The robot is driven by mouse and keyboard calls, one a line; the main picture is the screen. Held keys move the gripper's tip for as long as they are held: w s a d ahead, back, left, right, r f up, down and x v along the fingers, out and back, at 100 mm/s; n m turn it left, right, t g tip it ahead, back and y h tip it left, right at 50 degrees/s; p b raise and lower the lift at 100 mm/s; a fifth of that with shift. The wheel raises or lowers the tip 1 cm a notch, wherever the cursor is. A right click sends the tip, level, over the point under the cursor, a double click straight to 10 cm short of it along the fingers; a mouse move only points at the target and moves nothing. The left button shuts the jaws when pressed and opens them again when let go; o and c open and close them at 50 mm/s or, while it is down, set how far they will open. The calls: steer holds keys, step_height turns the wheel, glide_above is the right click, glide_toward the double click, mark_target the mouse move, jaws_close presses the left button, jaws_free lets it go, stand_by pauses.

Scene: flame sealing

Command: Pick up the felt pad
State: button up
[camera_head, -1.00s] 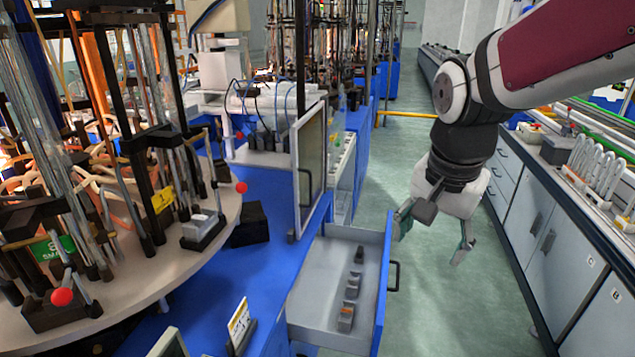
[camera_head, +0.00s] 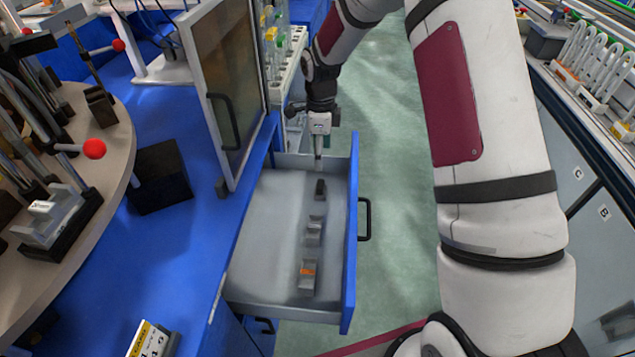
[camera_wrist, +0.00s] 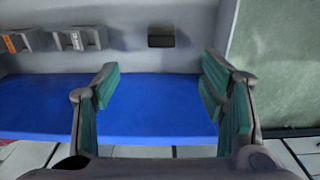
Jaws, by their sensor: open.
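A small dark block (camera_head: 320,188), which looks like the felt pad, lies in the open drawer (camera_head: 268,235), at the far end of a row of small items. It also shows in the wrist view, a dark piece (camera_wrist: 161,37) at top centre. My gripper (camera_head: 318,160) is over the far end of the drawer, just beyond the dark block. In the wrist view my gripper (camera_wrist: 160,75) has its two green-padded fingers spread wide with nothing between them. The dark block is apart from both fingers.
Two grey holders, one plain (camera_head: 314,231) and one with an orange mark (camera_head: 308,276), sit in the same row. A framed panel (camera_head: 225,85) stands left of the drawer. A blue bench (camera_head: 185,250) lies left; open floor (camera_head: 390,210) lies right.

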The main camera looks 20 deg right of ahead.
mark_target(319, 184)
steer(key=f, duration=0.6)
steer(key=f+b, duration=0.1)
steer(key=f, duration=0.6)
steer(key=shift+w+a+f, duration=0.1)
steer(key=shift+w+f, duration=0.1)
steer(key=shift+f, duration=0.05)
steer(key=c, duration=1.3)
steer(key=shift+r, duration=0.1)
steer(key=shift+c, duration=0.2)
step_height(319, 184, up, 10)
steer(key=shift+p, duration=0.35)
